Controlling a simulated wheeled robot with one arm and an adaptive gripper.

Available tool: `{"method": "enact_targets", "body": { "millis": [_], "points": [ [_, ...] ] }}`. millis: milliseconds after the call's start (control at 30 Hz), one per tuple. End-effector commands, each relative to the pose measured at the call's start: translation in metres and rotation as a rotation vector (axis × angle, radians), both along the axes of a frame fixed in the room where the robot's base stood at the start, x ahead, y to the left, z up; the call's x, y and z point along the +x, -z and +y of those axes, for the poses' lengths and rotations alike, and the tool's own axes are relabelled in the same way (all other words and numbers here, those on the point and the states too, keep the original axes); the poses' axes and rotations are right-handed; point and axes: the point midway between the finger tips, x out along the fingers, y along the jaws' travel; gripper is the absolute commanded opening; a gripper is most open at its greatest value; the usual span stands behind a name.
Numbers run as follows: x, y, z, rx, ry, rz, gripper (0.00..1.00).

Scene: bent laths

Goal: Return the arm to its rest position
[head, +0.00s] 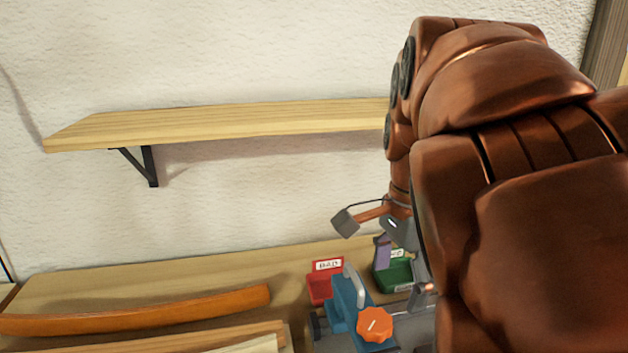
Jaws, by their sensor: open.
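My copper-coloured arm (520,200) fills the right side of the head view. My gripper (408,258) hangs below the wrist, over the work table near the green bin, and is partly hidden by my arm. It is open, and I see nothing held in it. An orange-brown bent lath (140,311) lies on the table at the left, clear of the gripper.
A red bin (319,288) labelled BAD and a green bin (392,276) stand on the table (190,269). A blue clamp-like device (346,302) with an orange knob (375,324) is in front. A wooden shelf (220,122) is on the wall behind.

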Motion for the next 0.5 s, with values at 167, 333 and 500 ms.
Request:
{"method": "enact_targets", "body": {
  "millis": [167,333,500],
  "points": [
    [-0.032,0.027,-0.014,0.021,-0.196,0.013,0.84],
    [-0.065,0.059,-0.023,0.034,-0.419,0.032,0.84],
    [-0.101,0.094,-0.028,0.047,-0.674,0.059,0.84]
  ]
}}
